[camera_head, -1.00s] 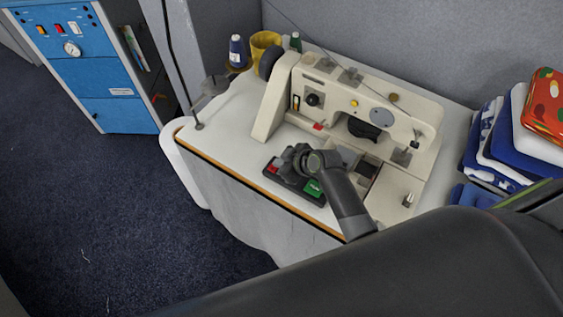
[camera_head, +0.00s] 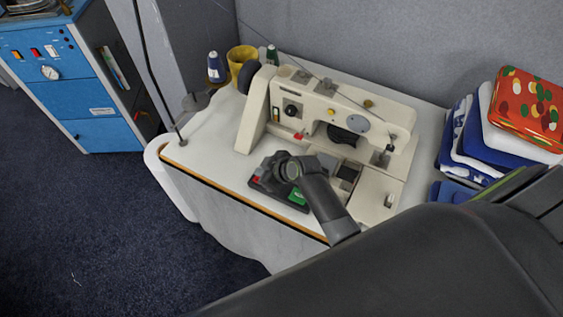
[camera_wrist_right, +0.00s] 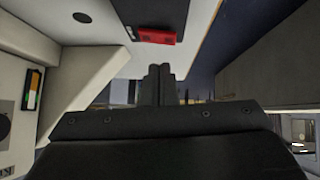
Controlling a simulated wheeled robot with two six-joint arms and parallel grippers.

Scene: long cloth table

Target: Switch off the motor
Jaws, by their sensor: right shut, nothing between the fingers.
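A dark switch box with a red button (camera_head: 256,179) and a green button (camera_head: 298,197) sits on the white table in front of the cream sewing machine (camera_head: 330,115). My right gripper (camera_head: 270,172) is shut and empty, over the back edge of the box near the red button, and hides part of the box. In the right wrist view the shut fingers (camera_wrist_right: 158,78) point toward the red button (camera_wrist_right: 157,37), with a gap in the picture. I cannot tell whether they touch it. My left gripper is not in view.
The white table (camera_head: 215,135) has an orange-brown front edge. A yellow cup (camera_head: 241,64) and thread spools stand at its back left. A blue cabinet (camera_head: 75,95) stands at far left.

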